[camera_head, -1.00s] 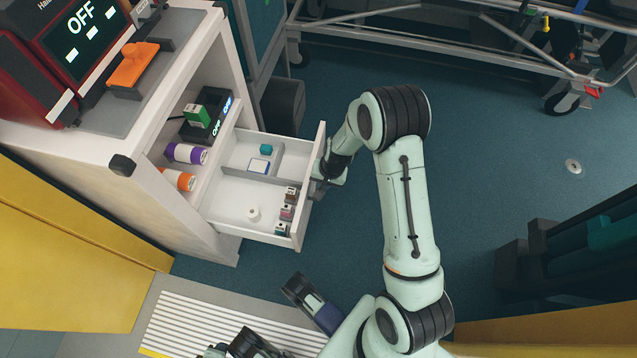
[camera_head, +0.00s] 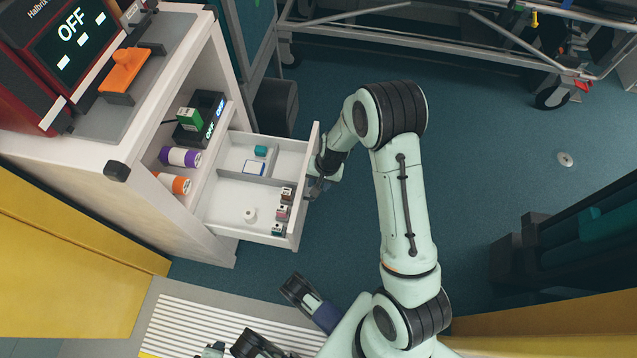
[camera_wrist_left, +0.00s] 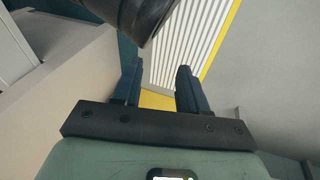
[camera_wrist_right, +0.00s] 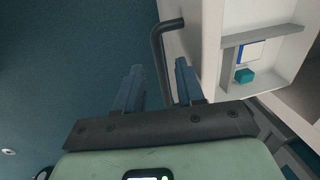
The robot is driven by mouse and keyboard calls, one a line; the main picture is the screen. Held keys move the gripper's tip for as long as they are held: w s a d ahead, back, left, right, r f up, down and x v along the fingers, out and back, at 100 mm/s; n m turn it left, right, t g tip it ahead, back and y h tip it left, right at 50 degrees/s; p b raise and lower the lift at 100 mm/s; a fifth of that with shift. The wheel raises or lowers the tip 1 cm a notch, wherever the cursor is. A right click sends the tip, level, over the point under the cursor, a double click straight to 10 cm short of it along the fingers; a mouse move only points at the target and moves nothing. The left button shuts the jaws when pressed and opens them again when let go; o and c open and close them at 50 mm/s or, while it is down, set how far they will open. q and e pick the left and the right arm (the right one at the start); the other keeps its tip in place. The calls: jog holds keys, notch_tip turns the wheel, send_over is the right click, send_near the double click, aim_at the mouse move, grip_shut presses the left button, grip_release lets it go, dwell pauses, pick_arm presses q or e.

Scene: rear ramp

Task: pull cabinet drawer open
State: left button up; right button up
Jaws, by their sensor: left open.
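The white cabinet drawer (camera_head: 232,213) is pulled out from the white cabinet (camera_head: 182,223), with its inside showing. Its dark bar handle (camera_wrist_right: 163,65) shows on the drawer front in the right wrist view. My right gripper (camera_wrist_right: 160,82) has its fingers apart, one on each side of the handle bar, with gaps visible. In the head view the right gripper (camera_head: 317,186) is at the outer face of the drawer front, partly hidden by its wrist. My left gripper (camera_wrist_left: 158,82) is open and empty, away from the drawer, above the floor near a striped plate.
Purple (camera_head: 180,156) and orange (camera_head: 174,183) rolls lie on the cabinet shelf. A wheeled metal frame (camera_head: 420,48) stands behind.

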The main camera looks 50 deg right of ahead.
pick_arm(q)
jog(key=s+d+r+g+h+p, duration=0.1)
jog(key=s+d+r+p, duration=0.2)
jog(key=s+r, duration=0.1)
jog(key=shift+s+r+m+g+p, duration=0.3)
jog(key=shift+s+r+g+p, duration=0.1)
jog(key=shift+s, duration=0.4)
pick_arm(e)
notch_tip(320, 180, up, 11)
jog(key=s+d, duration=0.1)
jog(key=s, duration=0.1)
jog(key=shift+r, duration=0.15)
pick_arm(q)
jog(key=shift+d, duration=0.1)
